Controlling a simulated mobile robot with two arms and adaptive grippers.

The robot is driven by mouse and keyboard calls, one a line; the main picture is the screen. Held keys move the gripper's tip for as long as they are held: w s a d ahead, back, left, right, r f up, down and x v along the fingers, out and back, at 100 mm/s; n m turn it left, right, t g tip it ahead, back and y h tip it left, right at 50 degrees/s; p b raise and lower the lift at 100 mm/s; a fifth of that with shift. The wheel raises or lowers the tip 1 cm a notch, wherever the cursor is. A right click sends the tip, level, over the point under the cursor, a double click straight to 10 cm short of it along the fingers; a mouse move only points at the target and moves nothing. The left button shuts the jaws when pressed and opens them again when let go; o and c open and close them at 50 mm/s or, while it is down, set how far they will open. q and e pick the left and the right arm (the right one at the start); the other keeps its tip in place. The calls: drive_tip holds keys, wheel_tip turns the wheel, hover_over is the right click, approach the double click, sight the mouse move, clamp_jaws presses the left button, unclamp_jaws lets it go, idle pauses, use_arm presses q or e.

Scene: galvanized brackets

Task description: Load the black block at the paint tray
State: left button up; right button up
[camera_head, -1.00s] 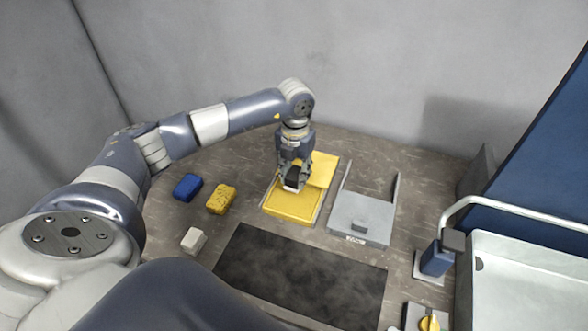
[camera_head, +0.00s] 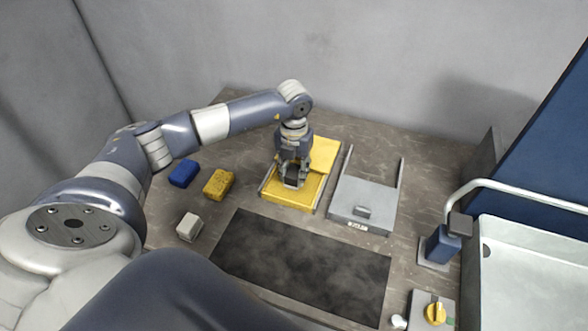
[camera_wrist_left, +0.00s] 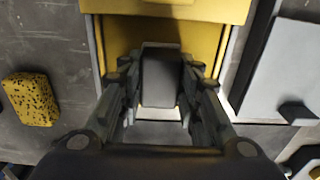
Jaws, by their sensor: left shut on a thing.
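The yellow paint tray (camera_head: 290,199) lies at the back middle of the bench, with a raised yellow part (camera_head: 326,153) behind its front area. My left gripper (camera_head: 294,183) is above the front part of the tray, pointing down. It is shut on the black block (camera_wrist_left: 161,78), which sits between its fingers in the left wrist view. The tray shows around the block there, with its yellow rear part (camera_wrist_left: 180,8) at the top. I cannot tell whether the block touches the tray. My right gripper is not in view.
A grey lidded tray (camera_head: 361,204) stands right of the yellow one. Left are a yellow speckled sponge (camera_head: 218,183), a blue sponge (camera_head: 184,173) and a white block (camera_head: 189,226). A dark mat (camera_head: 300,265) lies in front. A blue post (camera_head: 440,248) and a white bin (camera_head: 525,280) are right.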

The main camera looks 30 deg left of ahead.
sight(294, 171)
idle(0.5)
use_arm(q)
drive_tip(key=shift+f, duration=0.3)
idle(0.4)
drive_tip(key=shift+f+b, duration=0.15)
drive_tip(key=shift+b, duration=0.2)
drive_tip(key=shift+s+f, duration=0.1)
idle(0.9)
drive_tip(key=shift+r+p, duration=0.45)
drive_tip(key=shift+r, duration=0.3)
drive_tip(key=shift+r+p, duration=1.75)
drive_tip(key=shift+r, duration=1.1)
